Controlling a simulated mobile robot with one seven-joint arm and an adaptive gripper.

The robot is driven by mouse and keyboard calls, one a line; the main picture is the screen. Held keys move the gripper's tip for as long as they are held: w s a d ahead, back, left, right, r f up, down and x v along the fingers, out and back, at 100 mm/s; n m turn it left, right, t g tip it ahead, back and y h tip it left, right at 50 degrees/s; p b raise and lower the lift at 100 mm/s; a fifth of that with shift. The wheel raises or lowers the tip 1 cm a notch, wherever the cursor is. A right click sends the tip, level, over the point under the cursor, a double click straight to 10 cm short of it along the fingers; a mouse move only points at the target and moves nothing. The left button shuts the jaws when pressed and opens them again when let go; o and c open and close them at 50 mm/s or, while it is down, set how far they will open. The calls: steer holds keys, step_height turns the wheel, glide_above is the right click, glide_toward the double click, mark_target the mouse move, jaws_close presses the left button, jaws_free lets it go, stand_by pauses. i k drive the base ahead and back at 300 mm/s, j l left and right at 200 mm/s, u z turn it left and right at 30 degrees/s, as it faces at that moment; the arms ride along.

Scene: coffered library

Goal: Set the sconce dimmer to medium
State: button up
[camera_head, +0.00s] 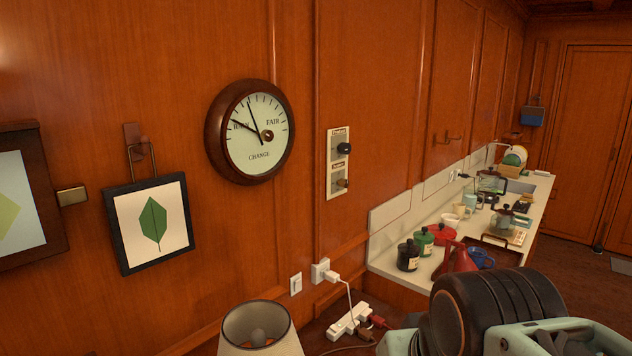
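A cream wall plate (338,190) is fixed to the wood panelling right of the round dial. It carries two knobs, a black upper knob (344,148) and a brownish lower knob (342,183). Each has a small label above it, too small to read surely, so I cannot tell which one is the sconce dimmer. The settings of the knobs cannot be made out. Part of my arm, black and pale green, fills the lower right corner, well apart from the plate. No gripper fingers show.
A round weather dial (250,170) and a framed leaf picture (130,227) hang at left. A lamp shade (259,335), a wall plug (321,271) and a power strip (347,319) are below. A white counter (420,265) with bottles and dishes runs right. The wall before the plate is clear.

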mark_target(342, 183)
steer(key=i+l+u, duration=0.15)
steer(key=l, duration=0.2)
steer(key=i+l+u, duration=0.1)
steer(key=l, duration=0.3)
steer(key=i+l+u, duration=0.15)
steer(key=l, duration=0.2)
steer(key=i+l+u, duration=0.15)
steer(key=l, duration=0.25)
